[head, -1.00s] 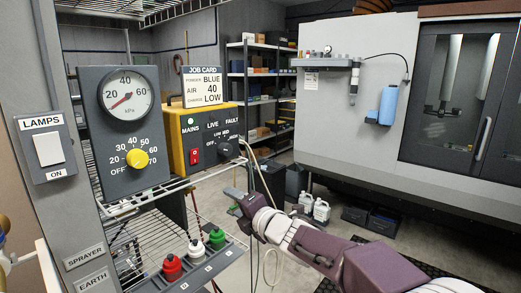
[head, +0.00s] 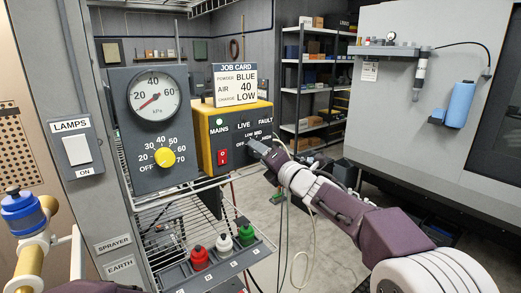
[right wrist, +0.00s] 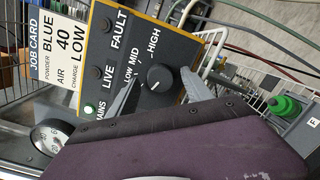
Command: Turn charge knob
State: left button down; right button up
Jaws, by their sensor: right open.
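The yellow-and-black charge unit (head: 205,143) sits on the wire shelf in the head view. In the right wrist view its dark round charge knob (right wrist: 160,77) shows beside the LOW, MID and HIGH marks; I cannot tell its setting for sure. My right gripper (head: 259,149) is in front of the unit's panel in the head view and hides the knob there. In the right wrist view, its open grey fingers (right wrist: 163,74) stand on either side of the knob; contact is not clear. A job card (head: 235,86) on top reads BLUE, AIR 40, CHARGE LOW. My left gripper is not visible.
The grey gauge box (head: 150,130) with its yellow knob (head: 165,156) stands left of the unit. Red (head: 200,257), white (head: 224,243) and green (head: 246,231) capped connectors sit in a rack below. Hoses hang beneath my right arm.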

jog(key=shift+w+a, duration=0.15)
jog(key=shift+w, duration=0.2)
jog(key=shift+a, duration=0.1)
grip_shut()
jog(key=shift+m+g+p, duration=0.5)
jog(key=shift+m+p, duration=2.9)
jog(key=shift+m, duration=0.8)
